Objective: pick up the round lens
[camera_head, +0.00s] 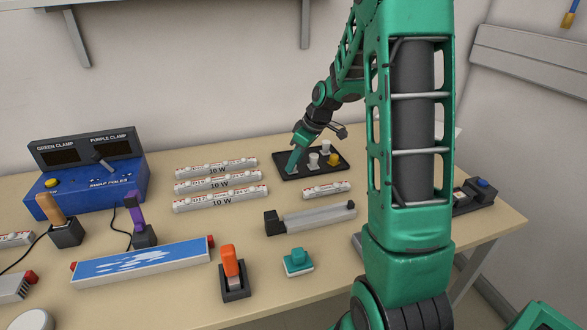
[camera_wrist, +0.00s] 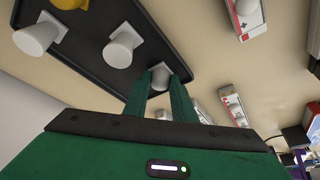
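A black tray (camera_head: 287,176) at the back of the table holds small white pieces and a yellow one (camera_head: 333,159). The pieces have rounded tops and pale square bases; none is plainly marked as the round lens. My gripper (camera_head: 292,170) points down at the tray's left side and hides what is under it in the head view. In the wrist view its two green fingers (camera_wrist: 161,84) stand apart, with a white round-topped piece (camera_wrist: 159,77) at their tips. I cannot tell whether they press on it. Two other white pieces (camera_wrist: 122,47) (camera_wrist: 38,37) stand clear of the fingers.
White 10 W tubes (camera_head: 218,183) lie left of the tray, and a shorter one (camera_head: 327,189) lies in front. A grey holder (camera_head: 310,218), an orange-handled switch (camera_head: 233,272) and a teal button (camera_head: 298,261) stand nearer. A blue control box (camera_head: 90,178) stands at left.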

